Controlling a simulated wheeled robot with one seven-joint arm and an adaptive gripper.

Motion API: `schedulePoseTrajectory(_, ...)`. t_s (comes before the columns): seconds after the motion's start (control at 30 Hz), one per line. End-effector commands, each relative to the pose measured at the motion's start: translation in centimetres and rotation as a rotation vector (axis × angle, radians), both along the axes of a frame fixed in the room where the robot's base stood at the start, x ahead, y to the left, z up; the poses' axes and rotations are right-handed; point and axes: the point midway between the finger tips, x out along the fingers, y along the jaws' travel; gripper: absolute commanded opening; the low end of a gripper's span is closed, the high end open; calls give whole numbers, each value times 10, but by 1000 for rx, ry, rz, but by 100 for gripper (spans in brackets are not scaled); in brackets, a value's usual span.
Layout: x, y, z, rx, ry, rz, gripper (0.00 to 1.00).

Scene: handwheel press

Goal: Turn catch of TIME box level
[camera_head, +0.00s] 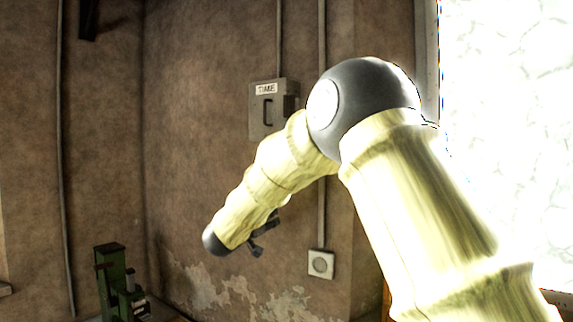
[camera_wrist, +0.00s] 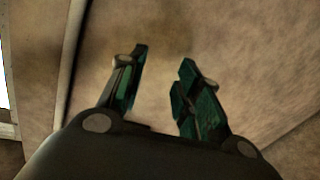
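The TIME box (camera_head: 266,112) is a grey metal box fixed on the brown wall, with a white label reading TIME. A dark upright catch (camera_head: 267,112) shows on its front, looking vertical. My arm hides the box's lower right part. My gripper (camera_head: 260,250) is below the box in the head view, mostly hidden behind my arm. In the wrist view my gripper (camera_wrist: 158,75) has its two fingers apart with nothing between them, facing bare wall. The box is not in the wrist view.
A green press (camera_head: 112,285) stands at the lower left. A small white wall plate (camera_head: 321,264) is at the lower right of the wall. Pipes (camera_head: 322,210) run down the wall. A bright window (camera_head: 505,130) fills the right side.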

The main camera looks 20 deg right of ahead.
Motion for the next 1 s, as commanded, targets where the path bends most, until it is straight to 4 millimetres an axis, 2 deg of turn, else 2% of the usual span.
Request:
schedulePoseTrajectory(0.03, -4, 4, 59, 10, -44, -31, 34)
schedulePoseTrajectory(0.07, -7, 5, 87, 16, -64, -50, 34)
schedulePoseTrajectory(0.1, -13, 7, 124, 25, -86, -74, 34)
schedulePoseTrajectory(0.2, -32, 13, 204, 56, -129, -126, 34)
schedulePoseTrajectory(0.3, -53, 18, 267, 87, -157, -161, 34)
schedulePoseTrajectory(0.4, -70, 22, 308, 112, -171, -183, 34)
schedulePoseTrajectory(0.5, -81, 26, 332, 127, -177, -192, 34)
schedulePoseTrajectory(0.6, -84, 25, 341, 136, -178, -198, 34)
schedulePoseTrajectory(0.77, -76, 14, 344, 136, -179, -199, 34)
schedulePoseTrajectory(1.0, -53, -16, 345, 136, -178, -198, 34)
